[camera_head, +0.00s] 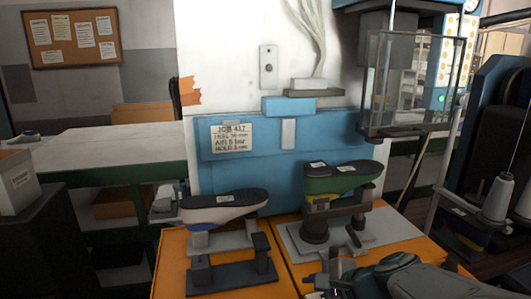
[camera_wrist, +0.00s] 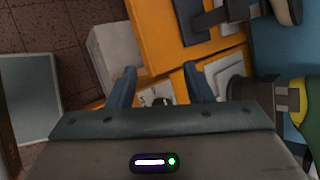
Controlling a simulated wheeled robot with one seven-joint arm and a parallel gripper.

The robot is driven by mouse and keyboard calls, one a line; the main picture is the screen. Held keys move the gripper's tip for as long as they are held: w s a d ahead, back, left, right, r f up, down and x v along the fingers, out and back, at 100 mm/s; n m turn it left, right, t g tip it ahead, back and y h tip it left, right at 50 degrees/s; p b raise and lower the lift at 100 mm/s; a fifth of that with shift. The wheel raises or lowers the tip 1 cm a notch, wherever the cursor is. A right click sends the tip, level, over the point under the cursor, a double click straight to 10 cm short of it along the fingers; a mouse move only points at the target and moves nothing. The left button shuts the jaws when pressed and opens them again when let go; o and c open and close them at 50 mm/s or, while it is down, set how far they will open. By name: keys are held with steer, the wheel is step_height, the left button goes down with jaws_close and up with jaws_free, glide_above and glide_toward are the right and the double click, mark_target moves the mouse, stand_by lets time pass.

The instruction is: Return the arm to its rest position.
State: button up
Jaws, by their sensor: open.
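My gripper shows in the wrist view (camera_wrist: 161,84) with its two blue-grey fingers apart and nothing held between them. In the head view my arm is at the bottom right, low in front of the orange bench top (camera_head: 172,268). The fingertips are hard to make out there. A white and blue shoe last (camera_head: 226,200) with a dark sole sits sole-up on a grey stand to the left. A green shoe last (camera_head: 335,183) with a dark sole sits on another stand to the right, beyond my arm. Part of the green last shows in the wrist view (camera_wrist: 311,118).
A blue press panel with a job card (camera_head: 231,136) stands behind the lasts. A clear guard box (camera_head: 410,90) hangs above right. Thread cones (camera_head: 497,190) and dark machinery stand at the right. A grey box (camera_head: 17,184) and a work table (camera_head: 110,150) are at the left.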

steer(key=s+d+r+n+g+h+p, duration=0.1)
steer(key=s+d+r+n+h+p, duration=0.1)
steer(key=n, duration=0.6)
steer(key=s+d+r+n+g+h+p, duration=0.2)
steer(key=s+d+n+h+p, duration=0.1)
steer(key=s+n, duration=0.3)
steer(key=shift+s+r+n+g+h, duration=0.35)
steer(key=shift+n+h, duration=0.25)
steer(key=shift+n, duration=0.5)
